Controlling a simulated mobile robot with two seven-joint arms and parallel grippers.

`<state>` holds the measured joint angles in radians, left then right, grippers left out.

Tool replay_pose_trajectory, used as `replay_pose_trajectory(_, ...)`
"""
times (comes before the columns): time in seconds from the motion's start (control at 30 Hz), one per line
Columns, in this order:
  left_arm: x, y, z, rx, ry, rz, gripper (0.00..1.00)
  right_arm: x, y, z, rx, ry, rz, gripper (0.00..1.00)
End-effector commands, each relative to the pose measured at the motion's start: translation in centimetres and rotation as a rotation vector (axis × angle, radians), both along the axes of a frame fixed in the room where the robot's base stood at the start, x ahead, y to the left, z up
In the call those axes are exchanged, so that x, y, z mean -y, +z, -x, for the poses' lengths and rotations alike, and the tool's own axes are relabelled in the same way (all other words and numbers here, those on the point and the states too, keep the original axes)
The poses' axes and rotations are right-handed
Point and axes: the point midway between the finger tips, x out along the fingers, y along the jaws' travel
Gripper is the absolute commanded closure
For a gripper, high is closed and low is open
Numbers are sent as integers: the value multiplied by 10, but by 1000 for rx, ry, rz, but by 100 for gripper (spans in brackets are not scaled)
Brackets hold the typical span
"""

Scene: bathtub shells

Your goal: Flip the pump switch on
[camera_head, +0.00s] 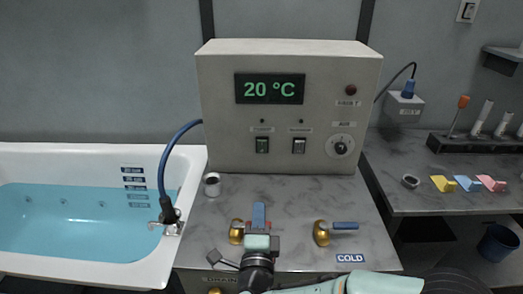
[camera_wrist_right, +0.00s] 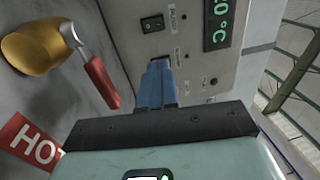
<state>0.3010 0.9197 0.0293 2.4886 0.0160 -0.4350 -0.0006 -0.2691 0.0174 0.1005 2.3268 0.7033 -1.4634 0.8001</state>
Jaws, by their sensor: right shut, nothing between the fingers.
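The grey control box (camera_head: 225,130) stands on the marble counter and carries two dark rocker switches side by side. The left switch (camera_head: 262,145) and right switch (camera_head: 298,146) each have a label too small to read. My right gripper (camera_head: 259,207) has blue fingers, shut and empty, above the counter in front of the box. In the wrist view its fingers (camera_wrist_right: 157,82) point at the box's front. I see no contact with a switch. My left gripper is not in view.
A brass valve with a red handle (camera_wrist_right: 102,83) sits close beside my right gripper, near the HOT label (camera_wrist_right: 32,142). The cold valve (camera_head: 322,232) has a blue handle. A small white cup (camera_head: 212,184) and a water-filled bathtub (camera_head: 80,275) lie left.

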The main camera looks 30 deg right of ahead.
Motion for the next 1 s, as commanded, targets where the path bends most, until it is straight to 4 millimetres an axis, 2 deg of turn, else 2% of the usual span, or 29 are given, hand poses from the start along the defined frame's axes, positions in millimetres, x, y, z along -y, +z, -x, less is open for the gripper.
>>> replay_pose_trajectory(0.7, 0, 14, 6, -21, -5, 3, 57, 82, 23, -132, 1, -2, 2, 100)
replay_pose_trajectory(1.0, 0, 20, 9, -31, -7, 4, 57, 107, 29, -174, 0, 0, 2, 100)
